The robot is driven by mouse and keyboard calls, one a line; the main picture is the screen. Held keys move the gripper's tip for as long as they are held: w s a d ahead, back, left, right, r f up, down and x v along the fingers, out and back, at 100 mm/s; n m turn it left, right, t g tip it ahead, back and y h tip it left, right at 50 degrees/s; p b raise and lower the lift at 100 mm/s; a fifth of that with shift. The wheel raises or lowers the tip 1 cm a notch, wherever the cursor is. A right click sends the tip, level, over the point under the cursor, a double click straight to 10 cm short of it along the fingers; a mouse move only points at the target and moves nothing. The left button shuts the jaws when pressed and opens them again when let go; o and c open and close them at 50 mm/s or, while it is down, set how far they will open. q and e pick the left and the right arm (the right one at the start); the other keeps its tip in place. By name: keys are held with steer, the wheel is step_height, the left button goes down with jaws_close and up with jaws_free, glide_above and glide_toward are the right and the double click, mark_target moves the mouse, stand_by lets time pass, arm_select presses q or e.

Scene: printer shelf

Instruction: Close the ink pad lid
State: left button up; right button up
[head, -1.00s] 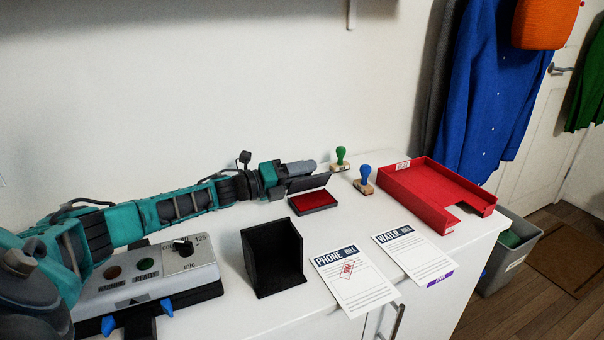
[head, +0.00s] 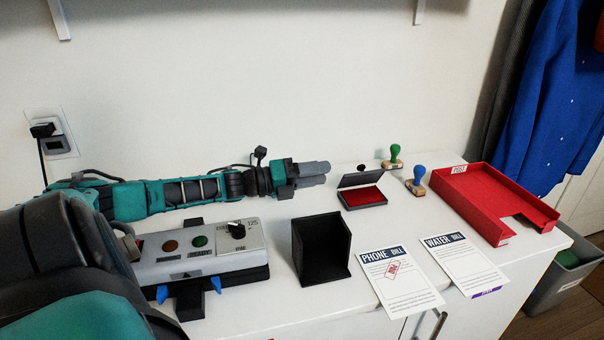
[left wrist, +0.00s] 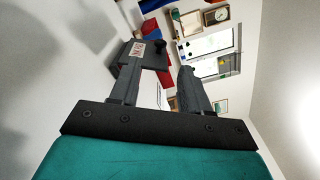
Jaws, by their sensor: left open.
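The ink pad (head: 366,200) lies on the white top, its red pad showing. Its dark lid (head: 362,179) stands raised at the back, tilted up, with a small black knob (head: 361,167) above its edge. My left gripper (head: 318,170) is just left of the lid, apart from it, pointing right along the wall. In the left wrist view my left gripper (left wrist: 160,74) is open, with nothing held between its fingers. A dark panel, seemingly the lid (left wrist: 153,58), shows beyond the fingertips. My right gripper is not in view.
A green stamp (head: 393,158) and a blue stamp (head: 416,182) stand right of the pad, before a red tray (head: 490,205). A black holder (head: 321,250), a phone bill (head: 400,285), a water bill (head: 464,264) and a grey control box (head: 200,250) are in front.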

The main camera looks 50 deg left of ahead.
arm_select(q)
steer(key=shift+p+v, duration=0.35)
steer(key=shift+v, duration=1.3)
